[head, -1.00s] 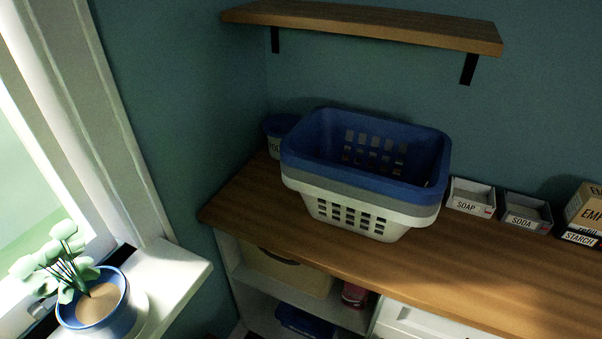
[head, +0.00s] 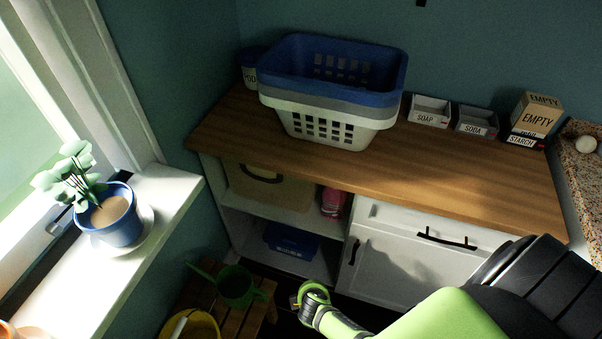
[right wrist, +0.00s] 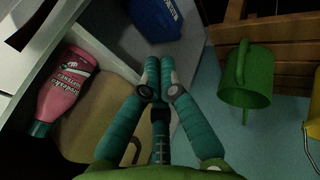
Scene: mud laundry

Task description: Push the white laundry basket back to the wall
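The white laundry basket (head: 330,129) is the lowest of a nested stack on the wooden counter. A grey basket (head: 330,104) and a blue basket (head: 333,84) sit in it. The stack stands near the back wall; the gap behind it is hidden. My right arm reaches in from the lower right in the head view, below the counter and away from the basket. In the right wrist view my right gripper (right wrist: 159,68) has its teal fingertips together with nothing visible between them. My left gripper is not in view.
The POD tub (head: 251,67) stands left of the stack. A soap tray (head: 429,111), soda tray (head: 477,121) and boxes (head: 537,115) stand to its right. The counter front (head: 420,170) is clear. Below are a pink bottle (head: 332,202) and green watering can (head: 237,287).

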